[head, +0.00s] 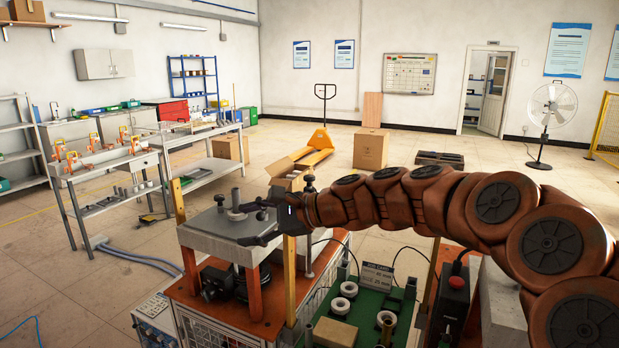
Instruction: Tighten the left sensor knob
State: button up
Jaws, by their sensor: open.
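The induction heater (225,250) stands on an orange-topped cart, with a flat grey top plate. A small dark knob on a stem (220,200) shows at the left of the plate and looks like the left sensor knob. A grey upright post (236,205) stands just right of it. Another dark knob (309,183) tops a post at the right. My gripper (244,222) reaches in from the right, its fingers open and pointing left over the plate. The fingers appear empty and a little right of the left knob. Whether they touch the post cannot be told.
A green tray (375,308) with white rings and a brown block lies at the front, beside a red-button control box (457,283). A workbench (110,165) stands at the left.

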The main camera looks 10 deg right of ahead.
jog(key=w+d+r+m+t, duration=0.1)
jog(key=w+d+m+t, duration=0.5)
jog(key=w+d+m, duration=0.6)
jog(key=m+t+h, duration=0.3)
jog(key=m+h, duration=0.1)
send_near(313, 178)
jog(key=x, duration=0.4)
jog(key=shift+p+x, duration=1.2)
jog(key=shift+x, duration=2.6)
jog(key=shift+c, duration=0.4)
jog(key=c, duration=1)
jog(key=shift+c, duration=0.2)
